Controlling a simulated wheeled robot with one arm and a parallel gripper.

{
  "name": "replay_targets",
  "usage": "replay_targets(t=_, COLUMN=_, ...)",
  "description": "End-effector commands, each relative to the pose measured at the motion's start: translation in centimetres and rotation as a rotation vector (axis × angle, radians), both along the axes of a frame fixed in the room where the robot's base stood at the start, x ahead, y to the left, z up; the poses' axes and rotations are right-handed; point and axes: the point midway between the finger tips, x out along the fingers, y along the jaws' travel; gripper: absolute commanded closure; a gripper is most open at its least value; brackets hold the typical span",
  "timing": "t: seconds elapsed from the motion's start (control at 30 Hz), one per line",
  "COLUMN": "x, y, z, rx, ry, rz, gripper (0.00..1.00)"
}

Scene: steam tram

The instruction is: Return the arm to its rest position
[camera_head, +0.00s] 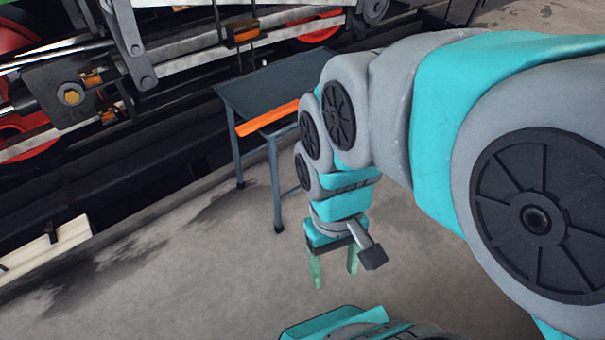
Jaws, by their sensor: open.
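My arm, teal and grey, reaches in from the right side of the head view and bends down near the middle. My gripper (334,273) hangs below the wrist with its two pale green fingers apart. It points down over the bare concrete floor. Nothing shows between the fingers. A dark block on a short grey bracket sits beside the wrist. Part of my base shows at the bottom edge.
A grey metal table (277,85) stands behind the wrist, with an orange bar (266,117) along its near edge. The steam tram's rods and wheels (150,60) fill the upper left. A pale plank (40,247) lies at left. Concrete floor (190,270) is clear around the gripper.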

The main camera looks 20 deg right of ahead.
Motion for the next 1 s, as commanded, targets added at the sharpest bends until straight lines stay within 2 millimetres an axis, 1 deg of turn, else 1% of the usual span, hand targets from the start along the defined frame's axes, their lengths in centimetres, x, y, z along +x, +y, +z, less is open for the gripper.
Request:
replay_targets(t=0.17, x=0.0, y=0.0, z=0.1, rx=-0.001, ry=0.001, rz=-0.002, gripper=0.34)
replay_targets(t=0.27, x=0.0, y=0.0, z=0.8, rx=-0.001, ry=0.001, rz=-0.003, gripper=0.34)
replay_targets(t=0.37, x=0.1, y=0.0, z=2.4, rx=-0.002, ry=0.001, rz=-0.003, gripper=0.34)
replay_targets(t=0.5, x=0.1, y=0.0, z=5.7, rx=-0.003, ry=0.001, rz=-0.004, gripper=0.34)
replay_targets(t=0.57, x=0.1, y=0.0, z=7.0, rx=-0.003, ry=0.001, rz=-0.004, gripper=0.34)
replay_targets(t=1.0, x=0.1, y=0.0, z=7.2, rx=-0.003, ry=0.001, rz=-0.004, gripper=0.34)
